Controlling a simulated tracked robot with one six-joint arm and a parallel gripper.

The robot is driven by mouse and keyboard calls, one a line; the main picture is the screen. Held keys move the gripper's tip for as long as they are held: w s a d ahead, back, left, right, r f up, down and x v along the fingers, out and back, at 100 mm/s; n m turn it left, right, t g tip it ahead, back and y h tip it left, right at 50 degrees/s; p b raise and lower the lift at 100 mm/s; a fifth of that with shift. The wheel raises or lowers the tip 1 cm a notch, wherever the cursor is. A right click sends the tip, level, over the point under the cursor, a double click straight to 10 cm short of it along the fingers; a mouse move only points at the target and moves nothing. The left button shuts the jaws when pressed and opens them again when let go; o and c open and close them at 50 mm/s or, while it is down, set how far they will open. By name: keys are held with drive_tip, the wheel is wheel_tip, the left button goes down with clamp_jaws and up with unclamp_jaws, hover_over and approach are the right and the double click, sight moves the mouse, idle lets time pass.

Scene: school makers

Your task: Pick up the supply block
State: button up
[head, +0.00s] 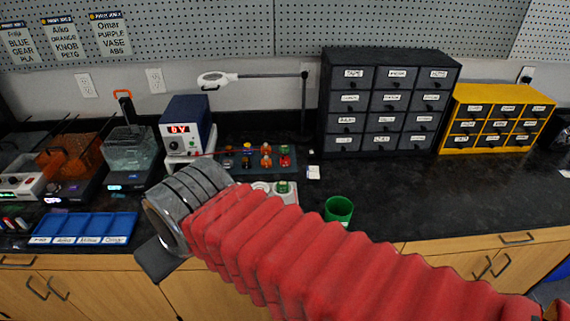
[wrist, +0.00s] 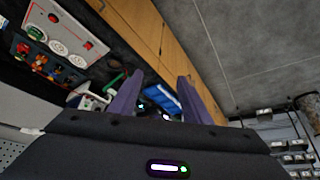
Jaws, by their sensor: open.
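I cannot tell for sure which thing is the supply block. A blue and white box with a red lit display (head: 187,125) stands at the back of the black counter, left of centre; it may be the supply block. My arm's grey wrist (head: 185,200) is in front of it and lower, near the counter's front edge. In the wrist view my gripper (wrist: 157,98) shows two purple fingers, apart with nothing held between them. Beyond the fingers a blue tray (wrist: 164,96) shows. The fingertips are hidden or unclear in the head view.
A blue compartment tray (head: 85,229) lies at the counter's left front. A green cup (head: 339,208) stands right of my wrist. Black drawers (head: 390,103) and yellow drawers (head: 496,118) stand at the back right. A lamp arm (head: 260,76) reaches over the middle. The right counter is clear.

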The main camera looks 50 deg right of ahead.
sight(285, 161)
drive_tip(key=shift+o, duration=1.1)
drive_tip(key=w+d+f+m+t+h, duration=0.1)
drive_tip(key=w+d+f+m+h, duration=0.1)
drive_tip(key=w+d, duration=1)
drive_tip(key=shift+d+m+t+h, duration=0.3)
drive_tip(key=shift+d+h, duration=0.2)
drive_tip(key=shift+d, duration=0.75)
drive_tip(key=w+d+f+m+t+h, duration=0.1)
drive_tip(key=w+d+f, duration=0.15)
drive_tip(key=d, duration=0.65)
drive_tip(key=w+d+f+m+h, duration=0.1)
drive_tip(key=d+f, duration=0.3)
drive_tip(key=d, duration=0.4)
drive_tip(key=w+d+f+m+t+h, duration=0.1)
drive_tip(key=w+d+f, duration=0.15)
drive_tip(key=d, duration=0.65)
drive_tip(key=shift+m+t+h, duration=0.7)
drive_tip(key=shift+t+h, duration=0.1)
drive_tip(key=shift+t, duration=0.1)
drive_tip(key=s+d+f, duration=0.2)
drive_tip(key=d+f, duration=0.1)
drive_tip(key=s+d+f, duration=0.2)
drive_tip(key=d+f, duration=0.1)
drive_tip(key=d, duration=0.1)
drive_tip(key=s+d+f, duration=0.2)
drive_tip(key=d+f, duration=0.1)
drive_tip(key=d, duration=0.1)
drive_tip(key=shift+s+f, duration=0.25)
drive_tip(key=shift+s, duration=0.1)
